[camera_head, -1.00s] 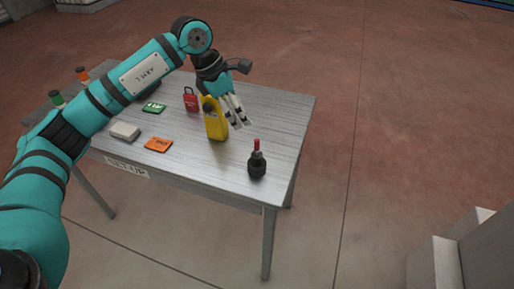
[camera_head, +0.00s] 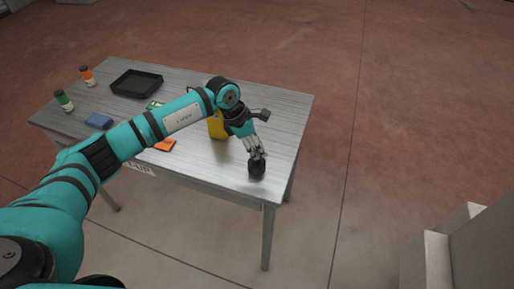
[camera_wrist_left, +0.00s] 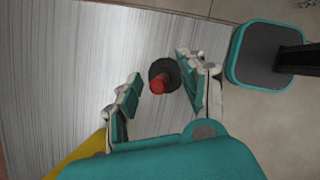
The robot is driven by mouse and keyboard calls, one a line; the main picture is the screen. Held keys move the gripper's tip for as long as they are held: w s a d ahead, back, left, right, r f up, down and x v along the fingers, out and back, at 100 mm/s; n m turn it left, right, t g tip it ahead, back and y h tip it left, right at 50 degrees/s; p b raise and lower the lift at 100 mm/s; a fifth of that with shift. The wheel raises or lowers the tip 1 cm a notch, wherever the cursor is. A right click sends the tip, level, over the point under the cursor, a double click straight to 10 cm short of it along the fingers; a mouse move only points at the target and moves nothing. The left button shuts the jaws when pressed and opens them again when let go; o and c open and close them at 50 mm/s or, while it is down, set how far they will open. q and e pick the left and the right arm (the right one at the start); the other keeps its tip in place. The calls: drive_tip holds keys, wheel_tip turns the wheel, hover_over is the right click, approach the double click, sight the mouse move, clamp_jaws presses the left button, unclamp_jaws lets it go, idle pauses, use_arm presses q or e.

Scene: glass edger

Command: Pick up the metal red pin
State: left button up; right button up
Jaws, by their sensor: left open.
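The red metal pin stands upright in a small black holder (camera_head: 257,170) near the table's front right corner. In the left wrist view the red pin (camera_wrist_left: 158,85) shows end-on, with the dark holder (camera_wrist_left: 168,70) around and behind it. My left gripper (camera_head: 256,152) is over the holder in the head view and hides the pin there. In the left wrist view the left gripper (camera_wrist_left: 160,92) is open, with its fingers on either side of the pin and a gap on both sides. My right gripper is not in view.
A yellow object (camera_head: 216,126) stands close behind my gripper and shows at the lower left of the wrist view. An orange card (camera_head: 165,145), a black tray (camera_head: 136,83), a blue block (camera_head: 99,121) and two small bottles lie farther left on the table (camera_head: 285,115).

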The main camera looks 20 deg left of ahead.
use_arm(q)
clamp_jaws()
idle(0.5)
